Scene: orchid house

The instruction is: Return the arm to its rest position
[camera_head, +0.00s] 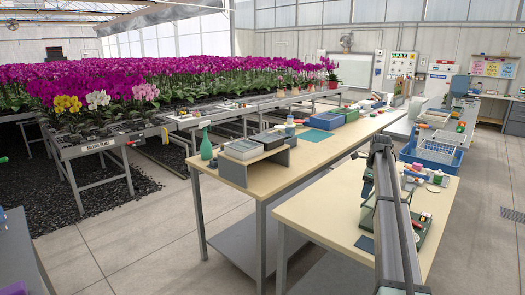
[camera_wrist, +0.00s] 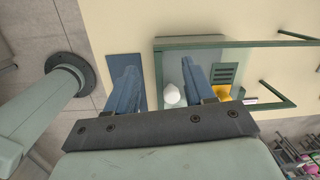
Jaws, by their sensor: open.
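My arm (camera_head: 390,215) rises from the bottom edge in the head view, bends at the top, and stands over the near table (camera_head: 325,210). In the head view its gripper is mostly hidden and hard to make out. In the wrist view my gripper (camera_wrist: 158,66) is open. Its two blue fingers are spread apart with nothing held between them. Below them are the tabletop, a dark blue mat (camera_wrist: 120,64) by the left finger, and a green-framed stand (camera_wrist: 238,44) by the right finger. A white rounded object (camera_wrist: 173,95) shows between the fingers, and a yellow piece (camera_wrist: 221,92) beyond the right finger.
A longer table (camera_head: 285,170) behind holds a grey box on a stand (camera_head: 242,150), a green bottle (camera_head: 206,145) and blue bins (camera_head: 325,121). Blue crates (camera_head: 432,150) stand at the right. Orchid benches (camera_head: 100,145) fill the left. The near table's left part is clear.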

